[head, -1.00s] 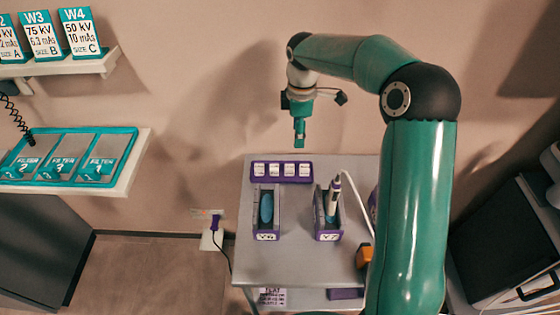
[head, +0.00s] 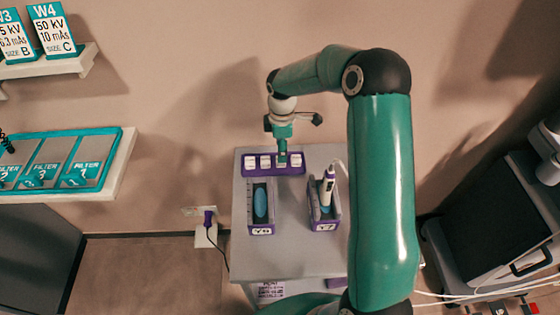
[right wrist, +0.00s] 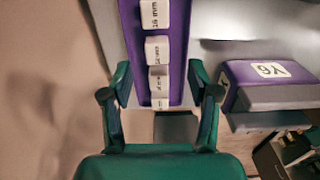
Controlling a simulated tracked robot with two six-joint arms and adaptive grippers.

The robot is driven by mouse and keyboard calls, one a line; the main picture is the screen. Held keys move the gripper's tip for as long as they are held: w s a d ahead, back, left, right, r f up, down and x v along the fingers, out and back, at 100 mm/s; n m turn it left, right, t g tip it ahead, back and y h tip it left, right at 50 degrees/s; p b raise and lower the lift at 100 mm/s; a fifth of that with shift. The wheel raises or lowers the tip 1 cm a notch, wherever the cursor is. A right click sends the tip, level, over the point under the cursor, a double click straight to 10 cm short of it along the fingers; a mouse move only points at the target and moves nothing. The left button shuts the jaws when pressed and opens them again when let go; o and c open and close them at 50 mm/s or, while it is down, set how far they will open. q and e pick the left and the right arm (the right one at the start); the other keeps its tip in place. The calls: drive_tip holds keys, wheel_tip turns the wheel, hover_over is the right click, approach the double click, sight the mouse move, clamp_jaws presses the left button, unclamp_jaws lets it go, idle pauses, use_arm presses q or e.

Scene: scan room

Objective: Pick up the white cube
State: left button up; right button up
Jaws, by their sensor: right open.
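Several white cubes stand in a row in a purple rack (head: 274,171) at the back of the grey table. In the head view the leftmost white cube (head: 250,161) is clear, and my right gripper (head: 283,158) partly covers one right of the middle. In the right wrist view, the open right gripper (right wrist: 160,76) has its fingers on either side of the rack (right wrist: 181,60). A white cube (right wrist: 159,80) shows between the fingers. A nearer-top cube (right wrist: 155,14) reads "16 mm"; the other labels are too small to read. My left gripper is out of view.
Two holders stand in front of the rack: one with a blue oval piece (head: 260,204), one with a white probe (head: 327,188). A purple-topped holder (right wrist: 268,72) is right of the fingers in the wrist view. A filter tray (head: 60,160) hangs at the left wall.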

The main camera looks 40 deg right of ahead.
drive_tip(key=shift+w+f+p, duration=0.15)
drive_tip(key=shift+f+p, duration=0.1)
drive_tip(key=shift+f, duration=1.1)
drive_tip(key=shift+w+f+p, duration=0.1)
drive_tip(key=shift+f+p, duration=0.15)
drive_tip(key=shift+f, duration=1.05)
drive_tip(key=c, duration=1)
drive_tip(key=shift+c, duration=0.2)
drive_tip(key=shift+r, duration=0.2)
